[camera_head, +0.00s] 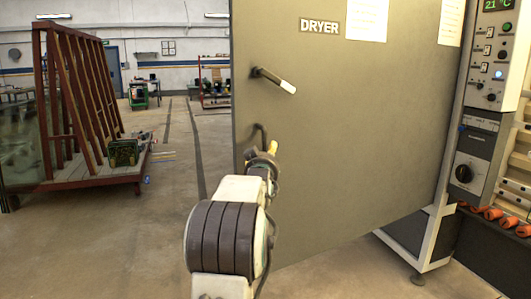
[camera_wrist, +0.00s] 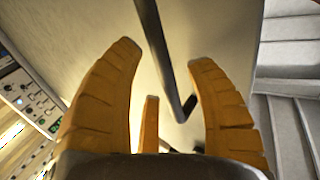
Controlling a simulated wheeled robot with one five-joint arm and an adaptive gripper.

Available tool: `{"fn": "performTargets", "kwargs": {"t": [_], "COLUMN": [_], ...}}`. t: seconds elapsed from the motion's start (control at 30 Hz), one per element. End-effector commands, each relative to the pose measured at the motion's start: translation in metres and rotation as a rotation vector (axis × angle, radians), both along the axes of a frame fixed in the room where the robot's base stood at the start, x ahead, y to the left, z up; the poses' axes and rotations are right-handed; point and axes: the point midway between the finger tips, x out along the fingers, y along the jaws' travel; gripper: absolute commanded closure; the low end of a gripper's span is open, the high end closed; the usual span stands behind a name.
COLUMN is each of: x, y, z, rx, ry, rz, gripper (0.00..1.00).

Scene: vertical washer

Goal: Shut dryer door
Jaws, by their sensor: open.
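The dryer door (camera_head: 350,130) is a large grey-beige panel with a DRYER label. It stands swung out from the machine frame at its right side, its free left edge toward open floor. An upper handle (camera_head: 273,80) with a black base and white grip sticks out near that edge. My gripper (camera_head: 268,152) is at the door's lower left, by a dark hooked bar (camera_head: 259,130). In the wrist view my gripper (camera_wrist: 163,58) has its orange fingers spread, with a dark bent bar (camera_wrist: 165,55) between them. Contact cannot be told.
A control panel (camera_head: 490,60) and dial box (camera_head: 474,165) stand right of the door. A white frame leg (camera_head: 430,245) meets the floor below them. A red-brown rack (camera_head: 75,110) stands at the left. The floor between the rack and door is clear.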

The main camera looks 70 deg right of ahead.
Motion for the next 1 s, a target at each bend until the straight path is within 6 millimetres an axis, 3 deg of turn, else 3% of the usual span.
{"fn": "performTargets", "kwargs": {"t": [0.2, 0.6, 1.0], "x": [0.003, 0.004, 0.004], "y": [-0.013, -0.016, -0.016], "z": [0.0, -0.001, -0.001], "rx": [0.0, 0.001, 0.001], "ry": [0.0, 0.0, 0.0], "rz": [0.0, 0.0, 0.0], "gripper": [0.5, 0.47, 0.83]}}
